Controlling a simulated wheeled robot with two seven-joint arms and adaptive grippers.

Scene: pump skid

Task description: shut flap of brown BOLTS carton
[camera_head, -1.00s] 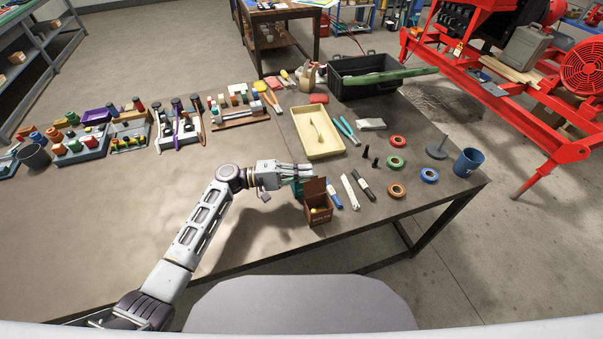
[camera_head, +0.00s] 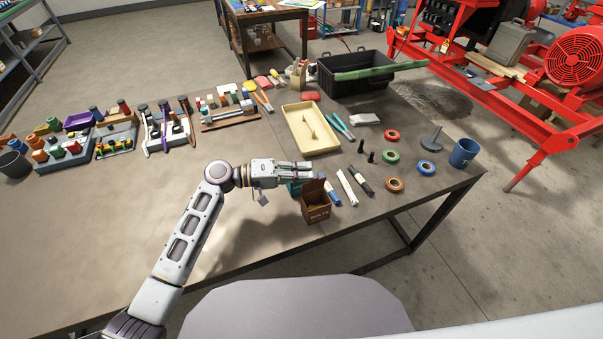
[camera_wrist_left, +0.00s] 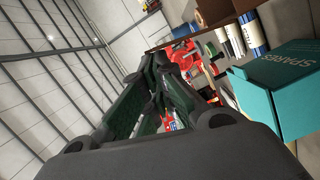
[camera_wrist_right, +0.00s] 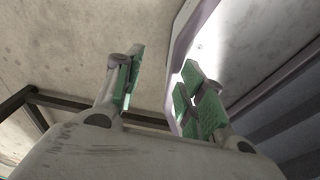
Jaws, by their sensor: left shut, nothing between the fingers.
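The brown BOLTS carton (camera_head: 317,212) stands on the table near its front edge, lettered side toward me. Its flap (camera_head: 313,187) stands up at the back, so the top is open. My left gripper (camera_head: 311,171) is shut and empty, just behind and above the raised flap; I cannot tell whether it touches it. Its closed fingers (camera_wrist_left: 157,75) also show in the left wrist view, with a brown box part (camera_wrist_left: 213,9), probably this carton, at the top. My right gripper (camera_wrist_right: 163,80) shows only in the right wrist view, its fingers apart and empty.
A teal SPARES carton (camera_wrist_left: 282,92) stands close by, mostly hidden under my left gripper in the head view.

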